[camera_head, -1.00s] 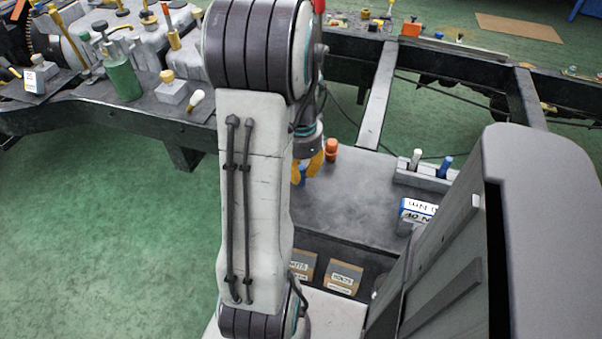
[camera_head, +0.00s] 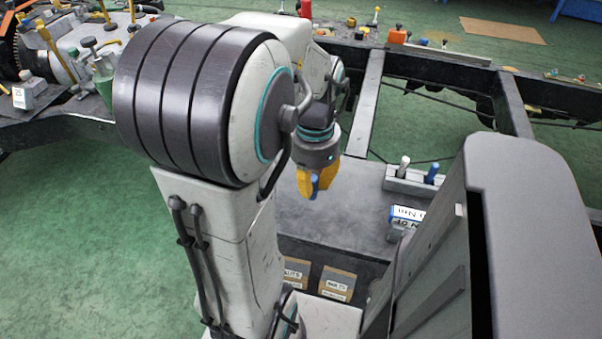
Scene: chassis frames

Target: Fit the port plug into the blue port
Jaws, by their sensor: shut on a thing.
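My gripper (camera_head: 317,184), with yellow fingers, hangs below the wrist over the dark tray top, near the middle of the view. It is shut on a small blue piece (camera_head: 314,188), which looks like the port plug. The fingers hide part of it, and it appears to be above the tray surface. I cannot make out the blue port; it may be hidden or too small to tell.
A grey rack (camera_head: 410,183) holds a white peg (camera_head: 404,165) and a blue peg (camera_head: 432,172). A blue-and-white labelled box (camera_head: 406,216) is nearby. Labelled bins (camera_head: 337,282) are in front. The dark chassis frame (camera_head: 455,62) runs behind, with small coloured fittings on it.

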